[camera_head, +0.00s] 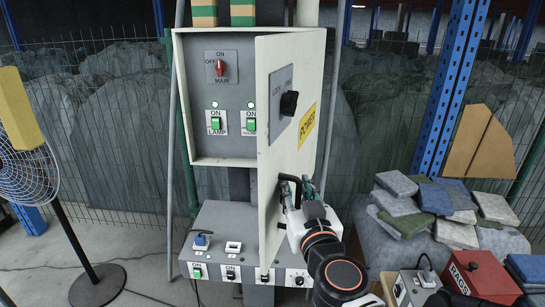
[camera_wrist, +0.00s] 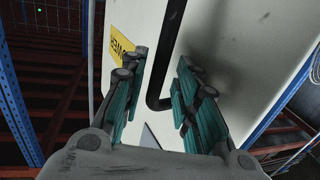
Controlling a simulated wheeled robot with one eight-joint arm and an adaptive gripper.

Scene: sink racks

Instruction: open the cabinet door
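The cabinet (camera_head: 215,162) is a pale box with its door (camera_head: 268,155) swung partly outward, hinged at the right. Switches show inside it. The door's outer face carries a black knob (camera_head: 289,103), a yellow POWER label (camera_head: 307,126) and a black handle (camera_head: 288,179) low down. My gripper (camera_head: 305,188) is at the handle, on the door's outer side. In the wrist view, the black bent handle (camera_wrist: 171,50) lies between the teal-padded fingers of my gripper (camera_wrist: 161,88). The fingers are apart, with gaps to the bar. Firm contact is not visible.
A grey switch panel (camera_head: 216,255) sits below the cabinet. A fan (camera_head: 27,160) stands at the left. Folded cloths (camera_head: 455,210) and a red RAGS box (camera_head: 480,277) are at the right. A blue post (camera_head: 447,90) and wire fence stand behind.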

